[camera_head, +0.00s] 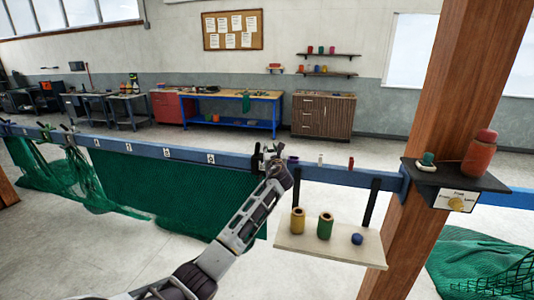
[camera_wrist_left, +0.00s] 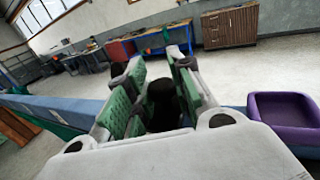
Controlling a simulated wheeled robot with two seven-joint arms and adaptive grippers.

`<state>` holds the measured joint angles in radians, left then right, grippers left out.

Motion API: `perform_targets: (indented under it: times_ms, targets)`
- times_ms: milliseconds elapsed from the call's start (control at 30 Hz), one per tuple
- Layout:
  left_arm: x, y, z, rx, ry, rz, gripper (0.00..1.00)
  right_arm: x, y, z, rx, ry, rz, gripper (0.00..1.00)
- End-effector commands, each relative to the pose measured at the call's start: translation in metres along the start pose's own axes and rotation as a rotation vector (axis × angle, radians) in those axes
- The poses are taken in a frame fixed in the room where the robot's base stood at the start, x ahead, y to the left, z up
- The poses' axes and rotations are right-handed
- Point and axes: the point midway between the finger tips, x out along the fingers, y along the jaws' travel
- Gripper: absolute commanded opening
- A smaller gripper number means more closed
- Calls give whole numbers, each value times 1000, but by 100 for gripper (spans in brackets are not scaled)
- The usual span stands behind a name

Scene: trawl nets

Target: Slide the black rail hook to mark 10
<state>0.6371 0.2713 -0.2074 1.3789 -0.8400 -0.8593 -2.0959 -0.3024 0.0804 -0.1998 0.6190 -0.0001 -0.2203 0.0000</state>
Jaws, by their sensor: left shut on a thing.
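My left gripper (camera_head: 268,158) is at the blue rail (camera_head: 185,155), just right of the small white number marks. It is shut on the black rail hook (camera_head: 256,158), which shows only in part behind the fingers. In the left wrist view the hook is a dark shape (camera_wrist_left: 162,100) between the green-padded fingers. The last mark I see left of the gripper looks like 9 (camera_head: 211,158). A mark 10 is not visible; the gripper and hook cover the rail just right of that spot. My right gripper is not in view.
A purple tray (camera_wrist_left: 285,116) sits close right of the gripper. Small white and red items stand farther right on the rail. A hanging shelf (camera_head: 300,244) with spools is below, and a wooden post (camera_head: 440,90) stands right. Green net (camera_head: 170,195) hangs under the rail.

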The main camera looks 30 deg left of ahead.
Motion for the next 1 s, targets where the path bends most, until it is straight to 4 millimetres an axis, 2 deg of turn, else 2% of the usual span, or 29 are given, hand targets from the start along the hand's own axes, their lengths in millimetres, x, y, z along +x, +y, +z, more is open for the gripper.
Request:
perform_targets:
  times_ms: [267,300,433,767,1000]
  targets:
    - [-2,-4,-3,2,3,-6,0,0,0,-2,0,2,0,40]
    - [-2,-4,-3,2,3,-6,28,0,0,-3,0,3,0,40]
    - [-2,-3,-2,1,3,-5,43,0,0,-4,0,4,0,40]
    - [-1,-2,-1,1,0,-3,43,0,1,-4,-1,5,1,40]
    - [-8,-2,-1,1,0,-3,43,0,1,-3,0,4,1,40]
